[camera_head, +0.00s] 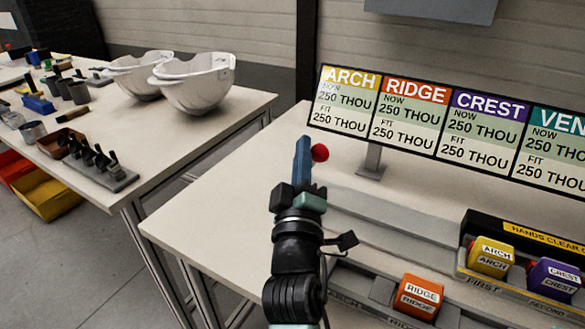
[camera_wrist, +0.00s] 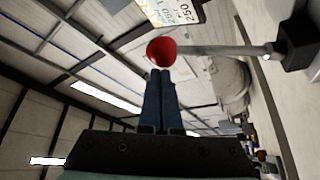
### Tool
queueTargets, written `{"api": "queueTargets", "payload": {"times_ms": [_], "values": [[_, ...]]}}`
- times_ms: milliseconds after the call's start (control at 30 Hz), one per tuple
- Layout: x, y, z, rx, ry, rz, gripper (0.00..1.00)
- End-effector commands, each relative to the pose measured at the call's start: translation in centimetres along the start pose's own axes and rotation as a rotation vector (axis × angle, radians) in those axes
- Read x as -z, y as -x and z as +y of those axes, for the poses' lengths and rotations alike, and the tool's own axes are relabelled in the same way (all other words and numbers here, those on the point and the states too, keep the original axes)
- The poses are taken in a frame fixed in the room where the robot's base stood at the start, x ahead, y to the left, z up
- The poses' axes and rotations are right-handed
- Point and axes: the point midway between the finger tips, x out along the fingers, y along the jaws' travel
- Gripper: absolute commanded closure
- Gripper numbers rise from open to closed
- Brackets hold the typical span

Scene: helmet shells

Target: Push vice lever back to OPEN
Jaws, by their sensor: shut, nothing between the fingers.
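The vice lever shows as a red ball knob (camera_head: 320,153) just right of my fingers in the head view. In the wrist view the knob (camera_wrist: 161,52) sits at the end of a grey rod (camera_wrist: 225,50), which runs right to a dark block (camera_wrist: 296,44). My gripper (camera_head: 303,141) is shut and empty, its blue fingers pointing up beside the knob. In the wrist view my fingertips (camera_wrist: 159,72) are right at the knob's edge; I cannot tell whether they touch. In the head view my arm hides the lever's rod and base.
A sign board (camera_head: 440,125) stands behind on a grey post. Orange (camera_head: 418,296), yellow (camera_head: 490,256) and purple (camera_head: 553,279) labelled blocks sit at the right. White helmet shells (camera_head: 195,85) stand on the left table (camera_head: 215,122). The bench is bare left of my arm.

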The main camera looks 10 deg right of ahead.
Motion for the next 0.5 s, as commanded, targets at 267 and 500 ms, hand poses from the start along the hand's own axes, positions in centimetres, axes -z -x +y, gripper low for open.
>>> {"api": "queueTargets", "payload": {"times_ms": [267,500], "values": [[-0.79,0.49,0.17,-0.040,-0.064,0.002,1.00],[-0.85,0.52,0.40,-0.047,-0.079,0.001,1.00]]}}
